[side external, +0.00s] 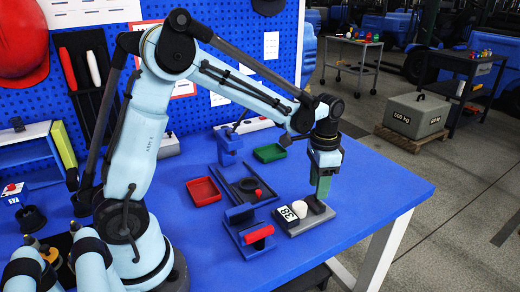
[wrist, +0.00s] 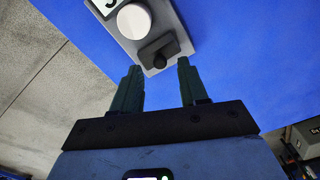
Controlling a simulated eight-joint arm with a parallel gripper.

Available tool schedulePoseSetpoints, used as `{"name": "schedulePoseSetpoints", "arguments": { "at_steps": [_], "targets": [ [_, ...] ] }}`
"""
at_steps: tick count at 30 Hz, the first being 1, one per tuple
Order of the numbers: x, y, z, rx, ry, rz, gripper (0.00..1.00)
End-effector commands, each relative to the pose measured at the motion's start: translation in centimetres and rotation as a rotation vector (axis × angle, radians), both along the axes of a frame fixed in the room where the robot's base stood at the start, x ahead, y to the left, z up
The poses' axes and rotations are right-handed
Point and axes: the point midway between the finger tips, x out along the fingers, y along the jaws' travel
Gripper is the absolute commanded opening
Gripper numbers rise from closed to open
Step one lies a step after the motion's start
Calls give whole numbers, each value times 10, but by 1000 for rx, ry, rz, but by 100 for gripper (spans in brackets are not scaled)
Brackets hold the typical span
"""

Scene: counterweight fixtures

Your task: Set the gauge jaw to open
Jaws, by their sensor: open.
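The gauge (side external: 318,222) is a grey plate near the table's right edge, with a dial marked "38" (side external: 287,214) and a white round knob (side external: 299,208). A dark block with a small black knob, perhaps its jaw (side external: 317,206), is at its right end. In the wrist view the plate (wrist: 122,38) carries the white knob (wrist: 134,21) and the dark block (wrist: 158,50). My gripper (side external: 322,198) points down over the dark block. In the wrist view my gripper (wrist: 158,64) is open, its green fingers apart, with the block between and just beyond the fingertips.
The blue table (side external: 375,195) is clear to the right.

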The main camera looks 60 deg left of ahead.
Motion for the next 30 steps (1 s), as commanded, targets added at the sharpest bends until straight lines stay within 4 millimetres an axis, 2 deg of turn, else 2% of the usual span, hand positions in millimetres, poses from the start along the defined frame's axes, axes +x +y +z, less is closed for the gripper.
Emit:
{"name": "schedulePoseSetpoints", "arguments": {
  "at_steps": [9, 15, 21, 30],
  "targets": [
    [-1, 0, 58, 0, 0, 0, 43],
    [0, 0, 86, 0, 0, 0, 43],
    [0, 0, 100, 0, 0, 0, 43],
    [0, 0, 102, 0, 0, 0, 43]
  ]
}}
